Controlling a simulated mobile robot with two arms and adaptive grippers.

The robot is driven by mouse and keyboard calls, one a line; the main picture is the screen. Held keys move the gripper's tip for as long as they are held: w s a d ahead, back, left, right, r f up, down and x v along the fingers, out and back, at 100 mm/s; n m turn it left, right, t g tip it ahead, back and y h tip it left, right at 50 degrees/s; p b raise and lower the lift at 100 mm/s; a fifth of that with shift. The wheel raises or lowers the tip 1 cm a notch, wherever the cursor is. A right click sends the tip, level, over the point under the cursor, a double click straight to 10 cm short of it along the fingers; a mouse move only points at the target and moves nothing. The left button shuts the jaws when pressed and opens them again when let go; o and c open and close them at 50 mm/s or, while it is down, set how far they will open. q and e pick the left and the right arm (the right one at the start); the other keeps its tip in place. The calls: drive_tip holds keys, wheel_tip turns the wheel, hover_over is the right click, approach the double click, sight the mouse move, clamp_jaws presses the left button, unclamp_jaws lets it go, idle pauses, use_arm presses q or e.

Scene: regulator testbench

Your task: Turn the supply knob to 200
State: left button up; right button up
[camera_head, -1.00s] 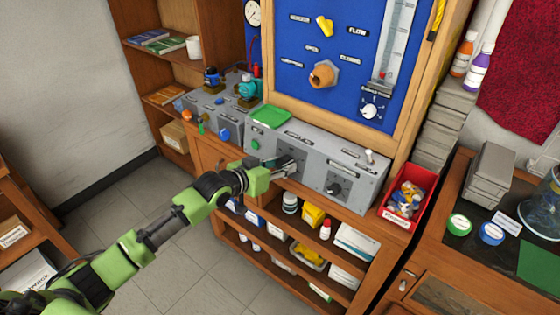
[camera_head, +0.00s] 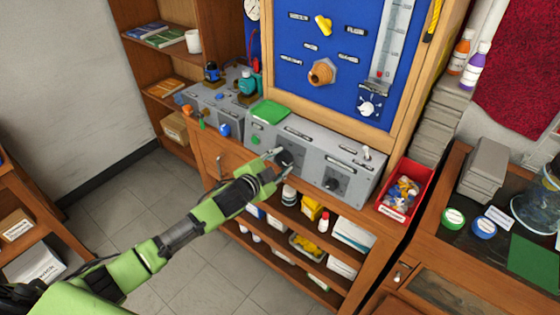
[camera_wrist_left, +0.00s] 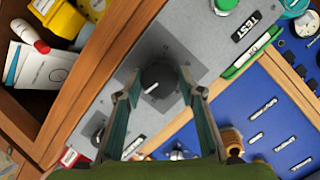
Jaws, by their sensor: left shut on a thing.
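The supply knob (camera_head: 287,158) is the left of two dark round knobs on the grey console (camera_head: 312,171) below the blue board. It also shows in the left wrist view (camera_wrist_left: 158,77), with a white mark pointing down and left in that picture. My left gripper (camera_head: 283,166) is shut on this knob, one finger on each side of it. The scale around the knob is too small to read. The other dark knob (camera_head: 332,184) stands free to the right. My right gripper is not in view.
A red bin (camera_head: 399,212) with small parts sits right of the console. Shelves with bottles and boxes are below.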

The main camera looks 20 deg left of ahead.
use_arm(q)
drive_tip(key=shift+f+m+y, duration=0.25)
drive_tip(key=shift+m+y, duration=0.05)
drive_tip(key=shift+m, duration=1.2)
drive_tip(key=o, duration=1.1)
drive_tip(key=shift+r+t, duration=0.1)
drive_tip(key=shift+t, duration=0.2)
drive_tip(key=shift+s, duration=0.1)
drive_tip(key=v, duration=1.2)
